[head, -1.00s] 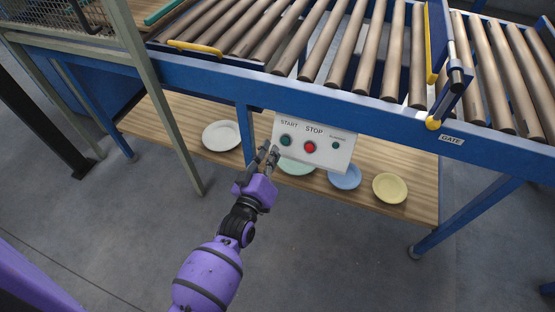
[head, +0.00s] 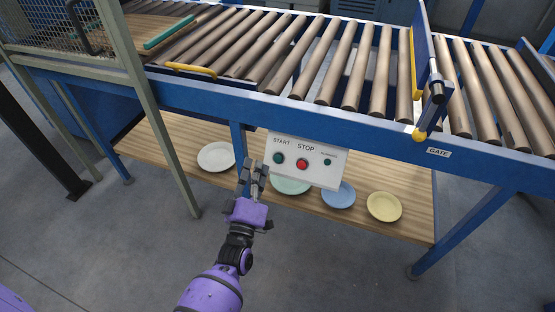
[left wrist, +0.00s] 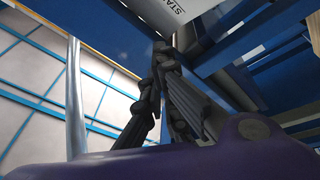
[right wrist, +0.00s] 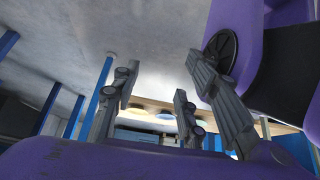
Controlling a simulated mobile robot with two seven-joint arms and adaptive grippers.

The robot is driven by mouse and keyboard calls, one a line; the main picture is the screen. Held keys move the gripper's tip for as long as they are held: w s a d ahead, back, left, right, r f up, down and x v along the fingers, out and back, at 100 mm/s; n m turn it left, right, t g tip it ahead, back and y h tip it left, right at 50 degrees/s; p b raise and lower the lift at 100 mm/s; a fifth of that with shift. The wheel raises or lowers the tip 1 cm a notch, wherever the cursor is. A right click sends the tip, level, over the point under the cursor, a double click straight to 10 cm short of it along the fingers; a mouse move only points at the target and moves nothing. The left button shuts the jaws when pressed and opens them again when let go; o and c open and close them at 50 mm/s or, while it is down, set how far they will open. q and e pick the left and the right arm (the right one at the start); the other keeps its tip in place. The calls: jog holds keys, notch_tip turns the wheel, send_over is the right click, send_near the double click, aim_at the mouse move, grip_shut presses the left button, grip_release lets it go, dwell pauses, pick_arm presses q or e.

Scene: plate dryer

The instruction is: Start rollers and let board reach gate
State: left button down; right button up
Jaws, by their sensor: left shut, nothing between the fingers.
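In the head view the white control panel (head: 318,178) hangs below the conveyor. It carries a green START button (head: 278,158), a red STOP button (head: 302,164) and a small dark green lamp (head: 327,162). The blue gate (head: 424,45), edged in yellow, stands across the rollers (head: 330,72) at the right. A long teal strip (head: 168,32), which may be the board, lies at the upper left. My left gripper (head: 252,172) is shut and empty, just left of and below START; contact is not visible. My right gripper (right wrist: 163,88) is open and empty in the right wrist view.
A wooden shelf (head: 150,150) below the conveyor holds a white plate (head: 216,156), a green plate (head: 290,186), a blue plate (head: 338,195) and a yellow plate (head: 384,207). A grey post (head: 150,110) stands left of my left arm. The front floor is clear.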

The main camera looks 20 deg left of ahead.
aim_at(278, 158)
pick_arm(q)
jog(key=shift+w+d+f+b, duration=0.1)
jog(key=shift+w+f+b, duration=0.6)
jog(key=shift+w+b, duration=0.35)
jog(key=shift+w+a+f+b, duration=0.1)
jog(key=shift+w+f+b, duration=0.7)
jog(key=shift+w, duration=0.5)
jog(key=shift+w+d+f+b, duration=0.1)
jog(key=shift+w+f+b, duration=0.5)
jog(key=shift+w+b, duration=0.5)
pick_arm(e)
jog(key=shift+s+d+f, duration=0.1)
jog(key=shift+d+f, duration=0.1)
jog(key=shift+f, duration=1.25)
jog(key=shift+s+d+f, duration=0.1)
jog(key=shift+d+f, duration=0.05)
jog(key=shift+f, duration=1.3)
jog(key=shift+a, duration=0.15)
jog(key=shift+w, duration=0.45)
pick_arm(q)
jog(key=shift+w, duration=0.1)
jog(key=shift+w+f, duration=0.25)
jog(key=shift+w, duration=0.1)
pick_arm(e)
jog(key=shift+s+f, duration=0.3)
jog(key=shift+s, duration=0.05)
